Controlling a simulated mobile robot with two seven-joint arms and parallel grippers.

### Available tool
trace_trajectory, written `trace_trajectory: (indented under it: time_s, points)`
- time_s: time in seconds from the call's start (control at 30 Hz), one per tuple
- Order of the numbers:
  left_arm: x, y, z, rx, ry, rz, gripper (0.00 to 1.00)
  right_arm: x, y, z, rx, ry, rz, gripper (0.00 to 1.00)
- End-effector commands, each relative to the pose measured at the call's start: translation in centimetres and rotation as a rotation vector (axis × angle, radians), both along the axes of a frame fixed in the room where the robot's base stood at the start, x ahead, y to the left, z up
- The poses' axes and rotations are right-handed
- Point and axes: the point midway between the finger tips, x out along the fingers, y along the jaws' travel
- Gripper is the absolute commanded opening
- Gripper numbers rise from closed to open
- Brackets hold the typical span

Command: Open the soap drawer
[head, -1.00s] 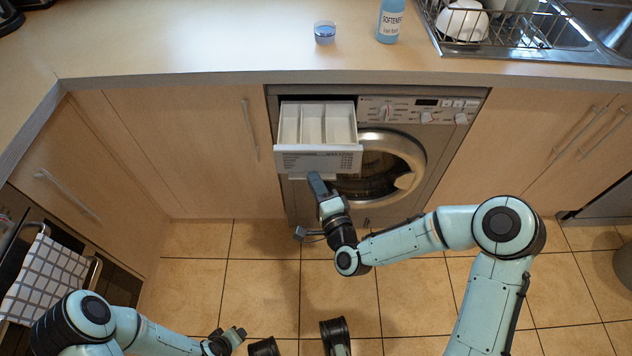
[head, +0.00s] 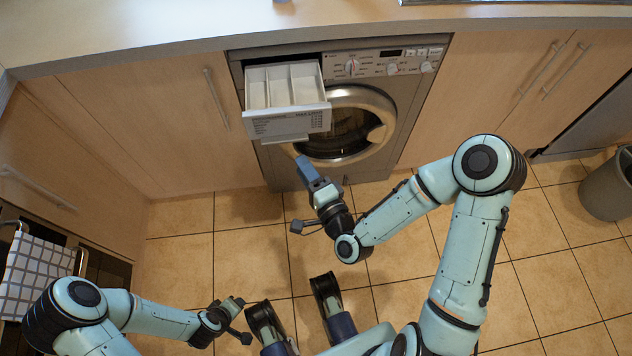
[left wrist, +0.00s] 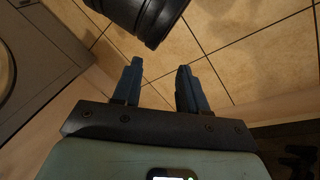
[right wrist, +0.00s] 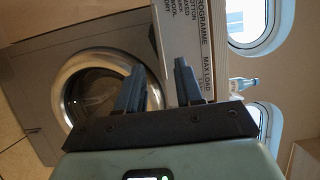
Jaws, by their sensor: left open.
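The soap drawer (head: 290,124) is pulled out from the upper left of the washing machine (head: 400,100). Its white compartments show from above and look empty. The printed drawer front also shows in the right wrist view (right wrist: 188,40), beyond the fingers. My right gripper (head: 300,195) is in front of the machine, below and apart from the drawer front in the head view. Its fingers stand apart with nothing held, as the right wrist view (right wrist: 159,68) shows. My left gripper (head: 243,320) is low at the left, open and empty, over the floor.
The round door (head: 350,122) of the machine is shut. A worktop (head: 150,32) overhangs the cabinets on both sides. A checked towel (head: 38,270) hangs at the left and a bin (head: 608,185) stands at the right.

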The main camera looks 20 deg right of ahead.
Motion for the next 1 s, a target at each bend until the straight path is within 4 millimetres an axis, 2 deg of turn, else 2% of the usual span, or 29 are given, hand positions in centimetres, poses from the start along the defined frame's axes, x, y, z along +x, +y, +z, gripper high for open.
trace_trajectory:
  time_s: [0.1, 0.43, 0.67, 1.0]
  points:
    - [-2.3, -1.2, 2.2, -0.029, 0.057, -0.024, 0.43, -0.7, -0.2, 0.5, 0.003, 0.001, -0.002, 0.36]
    - [-8.2, -4.0, 6.8, -0.105, 0.218, -0.091, 0.43, -2.8, -0.3, 0.4, 0.004, 0.001, 0.000, 0.36]
    - [-9.5, -4.2, 8.8, -0.118, 0.260, -0.102, 0.43, -4.7, -0.6, 0.2, 0.000, 0.001, -0.001, 0.36]
    - [-10.0, -4.3, 9.0, -0.121, 0.273, -0.105, 0.43, -5.3, -0.6, 0.0, -0.001, -0.001, -0.001, 0.36]
